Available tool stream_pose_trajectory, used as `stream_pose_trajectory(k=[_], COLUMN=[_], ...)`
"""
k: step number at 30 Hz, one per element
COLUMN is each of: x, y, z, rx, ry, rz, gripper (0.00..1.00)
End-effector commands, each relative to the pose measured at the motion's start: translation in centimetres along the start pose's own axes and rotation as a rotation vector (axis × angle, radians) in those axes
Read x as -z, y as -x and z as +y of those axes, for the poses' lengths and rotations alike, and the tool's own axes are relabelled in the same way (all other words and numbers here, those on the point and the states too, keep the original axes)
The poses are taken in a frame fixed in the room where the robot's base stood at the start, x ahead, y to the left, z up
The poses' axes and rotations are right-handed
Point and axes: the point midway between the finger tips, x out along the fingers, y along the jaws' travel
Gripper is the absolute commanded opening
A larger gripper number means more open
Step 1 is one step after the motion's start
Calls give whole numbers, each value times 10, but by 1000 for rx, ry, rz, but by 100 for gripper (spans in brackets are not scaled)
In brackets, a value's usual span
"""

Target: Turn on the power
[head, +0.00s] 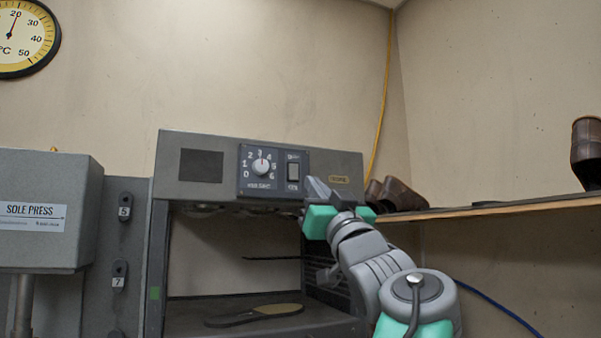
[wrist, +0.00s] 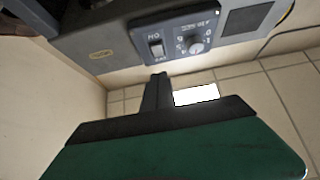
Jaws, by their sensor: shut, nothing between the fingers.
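My gripper (head: 318,188) is shut and empty, just right of and below the switch in the head view. In the wrist view the shut fingertips (wrist: 159,77) lie just below the switch in the picture, seemingly apart from it. The switch's exact position is too small to tell.
The grey machine housing (head: 200,143) has an open bay with a sole (head: 256,314) on its floor. A sole press (head: 45,205) stands at the left.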

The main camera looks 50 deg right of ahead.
Motion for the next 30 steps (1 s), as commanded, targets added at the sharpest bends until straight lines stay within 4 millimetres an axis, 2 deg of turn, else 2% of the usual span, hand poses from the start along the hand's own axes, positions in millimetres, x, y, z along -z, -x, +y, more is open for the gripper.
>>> stream_pose_trajectory(k=[1, 5, 10, 15, 24, 29, 30], x=[5, 5, -16, -27, -29, -43, -37], y=[-17, -45, -63, -70, -69, -69, -72], z=[-1, -1, -1, 0, 0, 0, 0], rx=[3, 2, 2, 0, 0, 2, 1], ry=[-4, -2, -3, 0, 1, -2, 1], rz=[-1, 0, 0, 0, 2, 61, 74], gripper=[0, 0, 0, 0, 0, 0, 0])
